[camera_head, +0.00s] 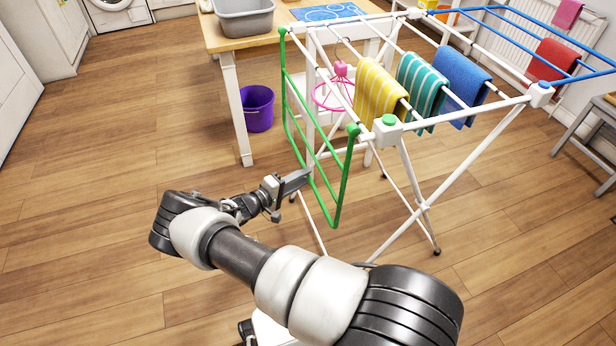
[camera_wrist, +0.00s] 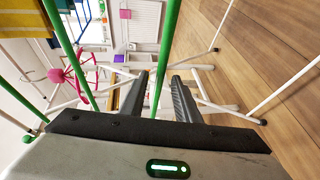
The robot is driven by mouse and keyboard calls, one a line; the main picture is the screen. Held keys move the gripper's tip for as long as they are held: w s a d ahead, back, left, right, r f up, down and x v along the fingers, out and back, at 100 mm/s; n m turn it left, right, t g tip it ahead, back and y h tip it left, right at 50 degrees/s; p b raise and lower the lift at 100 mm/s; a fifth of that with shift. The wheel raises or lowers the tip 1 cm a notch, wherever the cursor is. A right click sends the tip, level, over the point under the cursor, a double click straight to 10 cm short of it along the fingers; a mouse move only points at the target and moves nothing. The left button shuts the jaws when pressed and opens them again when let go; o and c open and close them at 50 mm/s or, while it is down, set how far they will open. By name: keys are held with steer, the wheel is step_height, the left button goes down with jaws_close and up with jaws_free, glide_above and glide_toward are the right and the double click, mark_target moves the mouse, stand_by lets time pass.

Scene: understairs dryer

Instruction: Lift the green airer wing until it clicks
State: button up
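The green airer wing (camera_head: 345,178) hangs down steeply from the near-left end of the white airer (camera_head: 465,112). Green hinge pieces join it to the airer's top frame. My gripper (camera_head: 306,174) is low beside the wing's lower part, on its left in the head view. In the wrist view my gripper (camera_wrist: 158,78) has its two dark fingers apart. A green bar of the wing (camera_wrist: 167,50) runs through the gap between them, with space showing beside it. Whether the bar touches a finger is unclear.
Striped yellow (camera_head: 378,92) and teal towels and a blue towel hang on the airer. A pink ring hanger (camera_head: 333,97) hangs behind the wing. A wooden table (camera_head: 245,40) with a grey basin and a purple bucket (camera_head: 258,110) stand behind. The floor at left is clear.

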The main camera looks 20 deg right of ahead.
steer(key=shift+x, duration=1.55)
jaws_close()
